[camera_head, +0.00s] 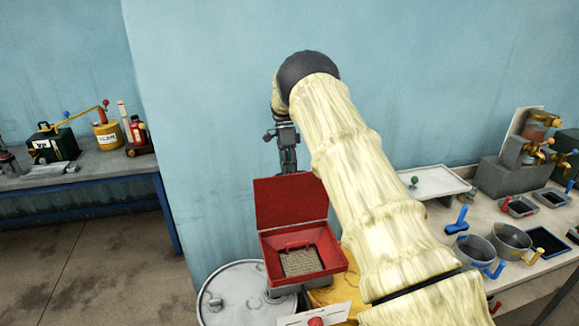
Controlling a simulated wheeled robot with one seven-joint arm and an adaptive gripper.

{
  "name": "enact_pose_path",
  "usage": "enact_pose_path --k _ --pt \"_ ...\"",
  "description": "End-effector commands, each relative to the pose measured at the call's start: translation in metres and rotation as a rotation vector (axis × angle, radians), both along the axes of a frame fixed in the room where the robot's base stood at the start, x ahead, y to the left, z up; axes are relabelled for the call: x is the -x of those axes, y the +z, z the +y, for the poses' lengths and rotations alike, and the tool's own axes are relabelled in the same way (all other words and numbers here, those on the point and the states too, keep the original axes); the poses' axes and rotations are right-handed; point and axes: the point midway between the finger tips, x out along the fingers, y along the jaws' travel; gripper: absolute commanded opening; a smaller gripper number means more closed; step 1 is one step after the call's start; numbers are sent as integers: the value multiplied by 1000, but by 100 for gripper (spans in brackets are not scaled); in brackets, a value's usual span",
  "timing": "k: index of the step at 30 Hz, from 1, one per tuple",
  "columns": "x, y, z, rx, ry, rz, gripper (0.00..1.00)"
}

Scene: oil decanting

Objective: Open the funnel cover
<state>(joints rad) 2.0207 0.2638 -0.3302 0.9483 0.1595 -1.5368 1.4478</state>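The funnel is a red square box (335,252) with a mesh screen (300,262) inside it. Its red cover (290,203) stands up at the back edge, so the funnel is open. A small red handle shows at the mesh. My gripper (289,168) points down just above the cover's top edge. It appears to be behind the cover, and I cannot tell whether it touches it. Its fingertips are partly hidden and small, so I cannot tell whether they are open or shut.
A grey drum (222,285) stands by the funnel, with a yellow object (336,292) beside it. At right, a bench holds a white tray (436,181), metal pots (474,250) and brass taps (534,150). A blue-legged table (100,165) stands at left. A blue wall is behind.

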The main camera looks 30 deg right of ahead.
Motion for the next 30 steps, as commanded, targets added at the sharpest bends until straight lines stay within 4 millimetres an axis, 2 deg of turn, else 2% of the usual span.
enact_pose_path --k 1,3,17,30 --pt "4 -12 1 -3 0 13 27" --pt "4 -10 -1 0 0 12 34" --pt "1 1 -4 4 -1 9 34" --pt "-23 51 -13 4 0 9 34"
